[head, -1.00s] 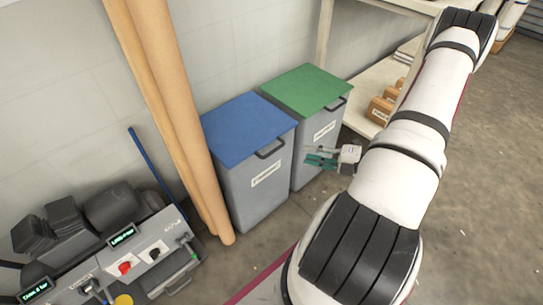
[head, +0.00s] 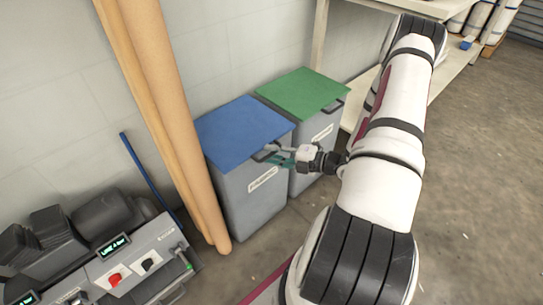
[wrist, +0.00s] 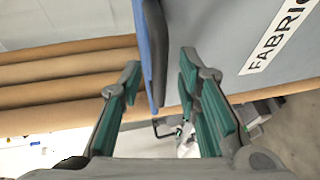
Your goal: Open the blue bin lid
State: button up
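The blue bin is grey with a blue lid (head: 240,130) lying flat and shut on top. A dark handle (head: 263,155) sticks out from the lid's front edge. My gripper (head: 276,155) is at that front edge, by the handle. In the wrist view my gripper (wrist: 160,64) is open. The edge of the blue lid (wrist: 142,45) and the dark handle (wrist: 155,45) show between the two green-padded fingers, with a gap on each side. Whether a finger touches the handle I cannot tell. The bin wall bears a label starting "FABRI" (wrist: 278,38).
A second grey bin with a green lid (head: 303,92) stands right beside the blue one. Brown rolls (head: 172,130) lean on the wall at the left. A control panel (head: 130,262) is at lower left. A shelf (head: 450,70) stands behind my arm.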

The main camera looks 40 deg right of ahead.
jog(key=shift+w+a, duration=0.2)
jog(key=shift+w, duration=0.2)
grip_shut()
